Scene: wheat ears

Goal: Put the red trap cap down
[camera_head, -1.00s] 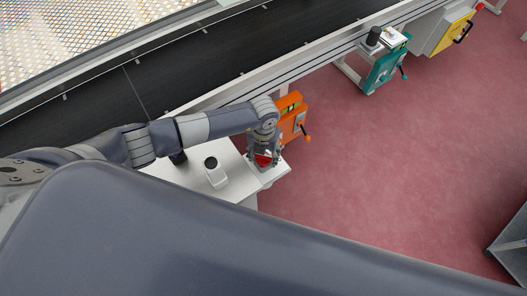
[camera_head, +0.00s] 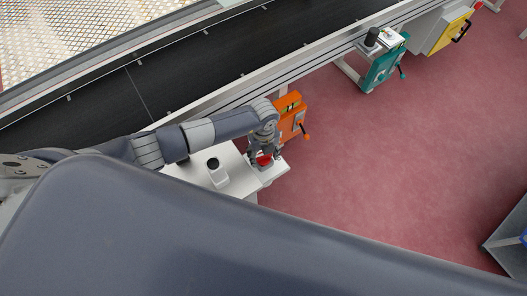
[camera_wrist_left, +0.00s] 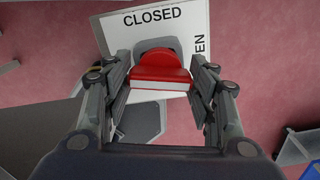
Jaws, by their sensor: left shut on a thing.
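The red trap cap (camera_wrist_left: 160,70) sits between the fingers of my left gripper (camera_wrist_left: 160,88) in the left wrist view; its near side has a white band. My left gripper is shut on it. Behind the cap is a white board (camera_wrist_left: 193,32) printed "CLOSED" and, at its right edge, letters ending in "EN". A grey rounded shape shows just behind the cap. In the head view the left gripper (camera_head: 265,158) is over the right end of a white table, with a bit of the red cap (camera_head: 264,160) showing. Whether the cap touches the board cannot be told. My right gripper is not in view.
A white device with a dark top (camera_head: 215,170) stands on the white table (camera_head: 243,184) left of the gripper. An orange unit with a lever (camera_head: 292,117) is just behind. A dark conveyor (camera_head: 185,75) runs along the back. Red floor lies open to the right.

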